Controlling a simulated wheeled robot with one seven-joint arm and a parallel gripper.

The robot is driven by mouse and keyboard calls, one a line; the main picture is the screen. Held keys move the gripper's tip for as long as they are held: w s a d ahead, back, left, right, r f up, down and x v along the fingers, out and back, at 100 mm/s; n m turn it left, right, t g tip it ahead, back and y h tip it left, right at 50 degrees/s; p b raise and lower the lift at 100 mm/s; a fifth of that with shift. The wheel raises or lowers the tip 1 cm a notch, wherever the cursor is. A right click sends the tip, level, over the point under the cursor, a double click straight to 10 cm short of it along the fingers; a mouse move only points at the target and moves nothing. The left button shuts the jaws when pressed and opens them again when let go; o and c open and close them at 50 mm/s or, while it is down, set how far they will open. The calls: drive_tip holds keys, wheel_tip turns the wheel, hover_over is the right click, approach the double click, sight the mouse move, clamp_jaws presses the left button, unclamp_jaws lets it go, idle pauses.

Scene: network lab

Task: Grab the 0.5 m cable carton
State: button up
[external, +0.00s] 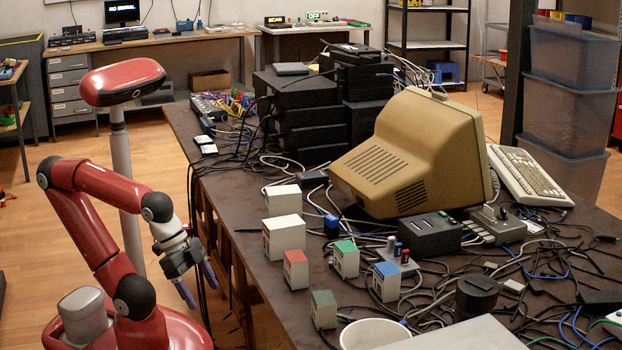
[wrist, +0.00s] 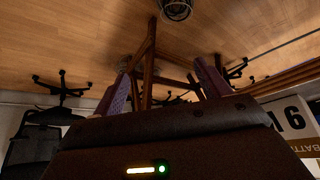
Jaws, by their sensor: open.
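Several small cartons stand on the near left part of the dark table. They are a large white one (external: 284,237), a red-topped one (external: 295,270), a green-topped one (external: 345,259), a blue-topped one (external: 386,282) and a grey-green one (external: 323,310). Their print is too small to read, so I cannot tell which is the 0.5 m cable carton. My gripper (external: 203,292) is open and empty, pointing down beside the table's left edge, left of the cartons and apart from them. Its two fingers also show spread in the wrist view (wrist: 162,72), with no carton between them.
A beige monitor (external: 405,160), black device stacks (external: 300,125) and loose cables crowd the table (external: 240,215). A white tub (external: 374,334) stands at the near edge. Wooden legs (wrist: 148,60) and floor show in the wrist view.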

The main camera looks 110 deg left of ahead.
drive_tip(key=n+g+y+b, duration=0.2)
drive_tip(key=n+y+b, duration=0.1)
drive_tip(key=n+b, duration=0.5)
approach(294, 256)
drive_tip(key=x, duration=0.3)
drive_tip(key=d+x, duration=0.1)
drive_tip(key=x, duration=0.1)
drive_tip(key=shift+s+a+f, duration=0.1)
drive_tip(key=shift+s+f, duration=0.2)
drive_tip(key=shift+f, duration=0.05)
drive_tip(key=shift+w+a, duration=0.15)
drive_tip(key=shift+w, duration=0.05)
drive_tip(key=shift+n, duration=0.3)
drive_tip(key=x, duration=0.5)
drive_tip(key=b+x, duration=0.1)
drive_tip(key=x, duration=0.1)
drive_tip(key=shift+w+a, duration=0.25)
drive_tip(key=shift+a, duration=0.1)
drive_tip(key=shift+c, duration=0.3)
drive_tip(key=c, duration=1.1)
drive_tip(key=shift+o, duration=0.2)
